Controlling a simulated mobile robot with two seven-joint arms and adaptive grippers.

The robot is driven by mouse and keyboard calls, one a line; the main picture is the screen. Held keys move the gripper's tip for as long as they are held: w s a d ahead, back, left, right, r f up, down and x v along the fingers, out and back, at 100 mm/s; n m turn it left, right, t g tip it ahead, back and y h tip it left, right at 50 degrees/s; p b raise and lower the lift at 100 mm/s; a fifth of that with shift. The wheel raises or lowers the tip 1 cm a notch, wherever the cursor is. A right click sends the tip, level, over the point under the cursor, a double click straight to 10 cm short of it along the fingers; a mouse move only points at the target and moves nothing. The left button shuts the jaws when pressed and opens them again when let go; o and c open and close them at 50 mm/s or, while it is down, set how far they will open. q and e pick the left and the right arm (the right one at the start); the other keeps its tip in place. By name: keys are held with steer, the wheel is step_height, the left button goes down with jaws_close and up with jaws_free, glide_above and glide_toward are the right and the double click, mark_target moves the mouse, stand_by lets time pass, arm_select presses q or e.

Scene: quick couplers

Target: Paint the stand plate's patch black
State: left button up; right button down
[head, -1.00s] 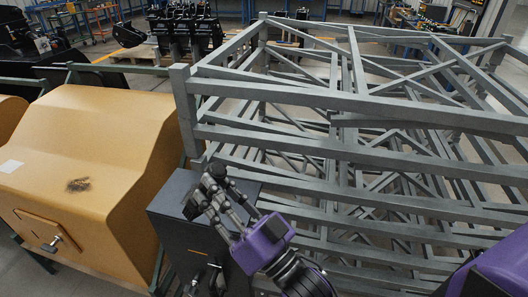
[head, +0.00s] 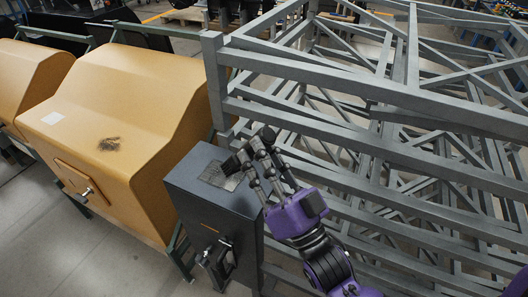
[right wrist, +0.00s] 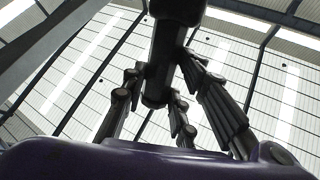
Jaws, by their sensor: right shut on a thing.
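A dark grey stand (head: 190,197) stands in the middle of the head view, with a lighter grey, scuffed plate patch (head: 216,176) on its top. My right gripper (head: 262,153) is over the right side of the stand's top. It is shut on a dark tool (head: 240,158), whose end is close to the patch; I cannot tell whether they touch. In the right wrist view, the tool (right wrist: 163,60) is a black faceted shaft between the fingers, with a wider end at the top. My left gripper is not in view.
A yellow housing (head: 150,95) with a dark smudge stands left of the stand. A large grey steel lattice frame (head: 350,95) stands close behind and to the right. A black handle (head: 215,258) sticks out from the stand's front. Open floor (head: 60,245) lies at lower left.

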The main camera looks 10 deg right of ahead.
step_height(320, 180, down, 6)
steer(key=b, duration=0.2)
steer(key=shift+d+r+b, duration=0.1)
steer(key=shift+r+b, duration=0.15)
steer(key=shift+b, duration=0.15)
stand_by(0.4)
steer(key=shift+f, duration=0.15)
steer(key=shift+f, duration=0.15)
stand_by(0.6)
steer(key=shift+f, duration=0.1)
steer(key=shift+r, duration=0.2)
stand_by(0.3)
